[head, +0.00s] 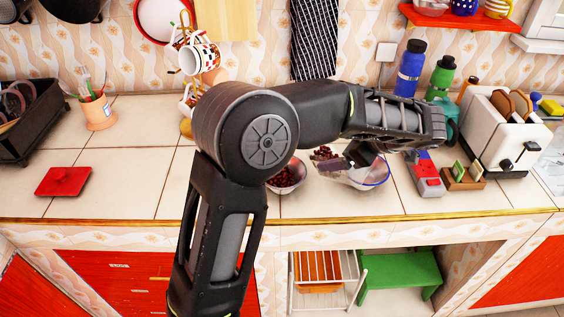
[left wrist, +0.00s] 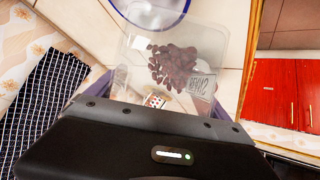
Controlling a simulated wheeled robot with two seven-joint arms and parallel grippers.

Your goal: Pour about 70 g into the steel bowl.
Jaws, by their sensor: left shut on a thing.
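My left gripper (head: 352,158) is shut on a clear plastic container (left wrist: 207,53) that holds dark red beans (left wrist: 174,66). The container carries a printed label; the beans in it also show in the head view (head: 325,153). A bowl with a greyish rim (head: 301,181), perhaps the steel bowl, stands on the counter left of the container. It has dark red beans in it and my arm hides part of it. A pale bowl with a blue rim (head: 376,184) stands just right of and below the gripper. It also shows at the top of the left wrist view (left wrist: 150,14). My right gripper is not in view.
A red and grey device (head: 427,178), a wooden holder (head: 463,179) and a white toaster (head: 505,140) stand to the right. Bottles (head: 410,68) stand behind. A red square lid (head: 63,181) lies at left, with bare tiles around it. Mugs (head: 199,57) hang on a stand behind my arm.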

